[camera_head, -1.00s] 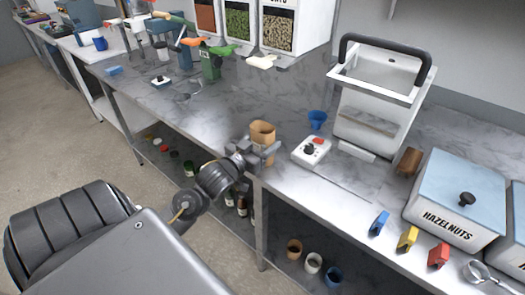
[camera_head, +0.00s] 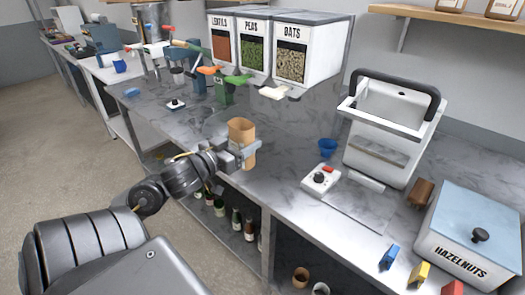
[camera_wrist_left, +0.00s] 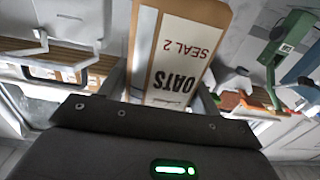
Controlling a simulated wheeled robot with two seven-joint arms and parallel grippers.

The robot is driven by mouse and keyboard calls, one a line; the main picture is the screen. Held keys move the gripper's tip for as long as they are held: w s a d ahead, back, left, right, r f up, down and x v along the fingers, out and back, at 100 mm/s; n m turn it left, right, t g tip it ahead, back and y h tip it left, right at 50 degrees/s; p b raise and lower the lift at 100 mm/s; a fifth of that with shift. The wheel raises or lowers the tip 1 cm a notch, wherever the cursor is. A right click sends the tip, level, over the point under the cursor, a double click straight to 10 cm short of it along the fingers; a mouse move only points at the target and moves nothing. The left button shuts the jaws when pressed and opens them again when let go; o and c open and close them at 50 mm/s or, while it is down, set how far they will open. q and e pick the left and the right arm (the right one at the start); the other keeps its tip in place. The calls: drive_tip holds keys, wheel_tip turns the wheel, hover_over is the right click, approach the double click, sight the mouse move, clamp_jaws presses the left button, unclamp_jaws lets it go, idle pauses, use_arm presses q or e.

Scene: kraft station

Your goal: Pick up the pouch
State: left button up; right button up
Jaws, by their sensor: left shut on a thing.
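The pouch (camera_head: 241,132) is a tan, open-topped paper bag. In the left wrist view the pouch (camera_wrist_left: 175,55) shows a white label reading "OATS SEAL 2", upside down. My left gripper (camera_head: 243,152) is shut on the pouch, with a finger on either side of it. The pouch stands upright in the grip over the front part of the marble counter (camera_head: 300,140). I cannot tell how far its bottom is above the counter. My right gripper is not in view.
A white sealing machine with a black handle (camera_head: 392,120) stands to the right. Bins of lentils, peas and oats (camera_head: 291,62) stand behind. A hazelnuts box (camera_head: 470,235) is at right.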

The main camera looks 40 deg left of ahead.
use_arm(q)
drive_tip(key=shift+s+a+r+p, duration=0.25)
drive_tip(key=shift+s+a+r, duration=0.4)
drive_tip(key=shift+s+a, duration=0.35)
drive_tip(key=shift+s+a+r+p, duration=0.2)
drive_tip(key=shift+s+a+r, duration=0.4)
drive_tip(key=shift+s+a, duration=0.35)
